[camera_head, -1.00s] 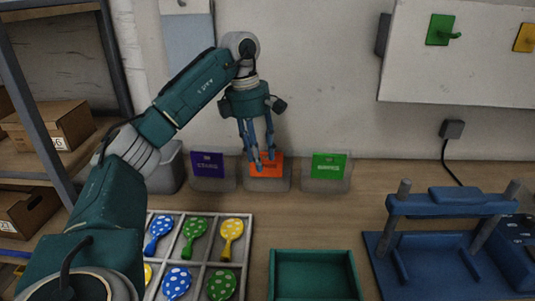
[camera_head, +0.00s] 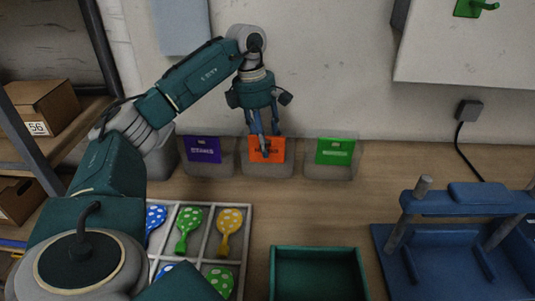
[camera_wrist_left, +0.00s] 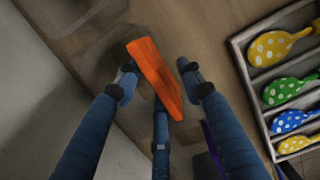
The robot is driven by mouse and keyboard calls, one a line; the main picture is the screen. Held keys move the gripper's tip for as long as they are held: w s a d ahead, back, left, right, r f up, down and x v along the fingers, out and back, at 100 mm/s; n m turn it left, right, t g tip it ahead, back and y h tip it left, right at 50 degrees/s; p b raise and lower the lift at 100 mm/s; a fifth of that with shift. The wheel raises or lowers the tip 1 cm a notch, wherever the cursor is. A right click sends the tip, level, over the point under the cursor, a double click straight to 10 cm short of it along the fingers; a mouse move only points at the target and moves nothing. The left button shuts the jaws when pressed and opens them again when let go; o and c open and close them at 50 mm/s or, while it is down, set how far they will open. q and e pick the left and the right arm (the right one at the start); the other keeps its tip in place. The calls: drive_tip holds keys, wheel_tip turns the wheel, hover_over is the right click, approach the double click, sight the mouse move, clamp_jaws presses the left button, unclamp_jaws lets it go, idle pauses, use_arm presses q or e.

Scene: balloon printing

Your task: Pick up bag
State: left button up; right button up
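The bags are clear pouches with coloured cards along the back wall. One has an orange card (camera_head: 267,155), one a purple card (camera_head: 203,149) and one a green card (camera_head: 334,151). My left gripper (camera_head: 264,145) points down at the orange-card bag, its fingers overlapping the card. In the left wrist view the orange card (camera_wrist_left: 156,78) lies between the spread fingers of my left gripper (camera_wrist_left: 156,84), with visible gaps at the sides. The clear part of the bag is hard to make out there. My right gripper is not in view.
A divided tray (camera_head: 247,240) of spotted balloon-shaped pieces lies in front. A green open tray (camera_head: 320,251) is right of it, and a blue press-like frame (camera_head: 465,204) stands farther right. A grey bin (camera_head: 163,164) and a shelf with boxes (camera_head: 42,107) are at left.

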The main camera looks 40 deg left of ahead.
sight(271, 161)
use_arm(q)
drive_tip(key=f, duration=0.3)
drive_tip(key=w+f, duration=0.1)
drive_tip(key=shift+d+f+p, duration=0.3)
drive_tip(key=shift+d+p, duration=0.05)
drive_tip(key=shift+d, duration=0.05)
drive_tip(key=c, duration=1)
